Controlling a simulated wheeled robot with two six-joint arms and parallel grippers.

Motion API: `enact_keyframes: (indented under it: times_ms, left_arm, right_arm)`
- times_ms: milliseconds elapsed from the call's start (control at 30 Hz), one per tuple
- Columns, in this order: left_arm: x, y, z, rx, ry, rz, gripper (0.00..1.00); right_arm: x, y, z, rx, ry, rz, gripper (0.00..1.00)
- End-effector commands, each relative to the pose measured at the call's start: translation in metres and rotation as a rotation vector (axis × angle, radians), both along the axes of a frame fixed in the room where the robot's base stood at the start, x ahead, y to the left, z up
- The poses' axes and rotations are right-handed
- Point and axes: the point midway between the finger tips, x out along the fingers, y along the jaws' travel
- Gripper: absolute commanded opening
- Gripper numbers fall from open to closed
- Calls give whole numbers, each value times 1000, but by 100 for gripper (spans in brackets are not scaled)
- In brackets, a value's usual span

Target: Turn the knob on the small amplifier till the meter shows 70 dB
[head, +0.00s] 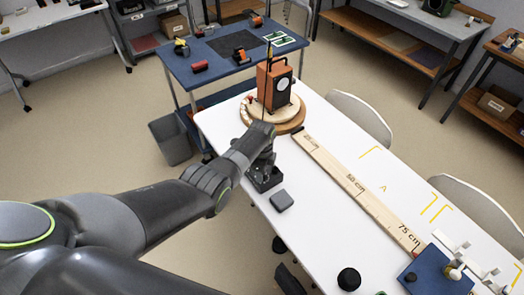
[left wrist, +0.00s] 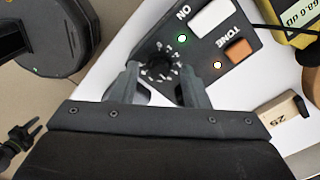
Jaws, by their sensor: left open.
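The small amplifier is a black box (left wrist: 218,50) in the left wrist view. It has a white ON switch (left wrist: 211,20) with a green light beside it and an orange TONE switch (left wrist: 238,51) with a lit orange lamp. Its dark round knob (left wrist: 160,66) has pale marks around it. My left gripper (left wrist: 158,85) is open, one finger on each side of the knob; contact cannot be told. In the head view my left wrist covers part of the amplifier (head: 265,182). My right gripper is not in view.
An orange and black speaker (head: 275,87) stands on a round wooden base (head: 288,117) behind the amplifier. A wooden ruler (head: 352,186) runs along the white table (head: 330,245). A blue stand (head: 432,277) is at the near right.

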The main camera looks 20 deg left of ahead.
Motion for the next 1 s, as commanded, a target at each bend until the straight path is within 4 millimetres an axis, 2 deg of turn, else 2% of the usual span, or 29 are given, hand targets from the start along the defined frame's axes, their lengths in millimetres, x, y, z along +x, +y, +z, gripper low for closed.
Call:
enact_keyframes:
  times_ms: [133, 300, 800, 1000]
  left_arm:
    - [0, 0, 25, 0, -4, 0, 42]
    - [0, 0, 50, 0, -3, 0, 42]
    - [1, 0, 134, -1, -6, -1, 42]
    - [1, 0, 158, -1, -4, 0, 42]
  right_arm:
    - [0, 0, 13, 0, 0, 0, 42]
    - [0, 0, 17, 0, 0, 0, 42]
    - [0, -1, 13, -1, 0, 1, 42]
    - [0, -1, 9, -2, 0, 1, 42]
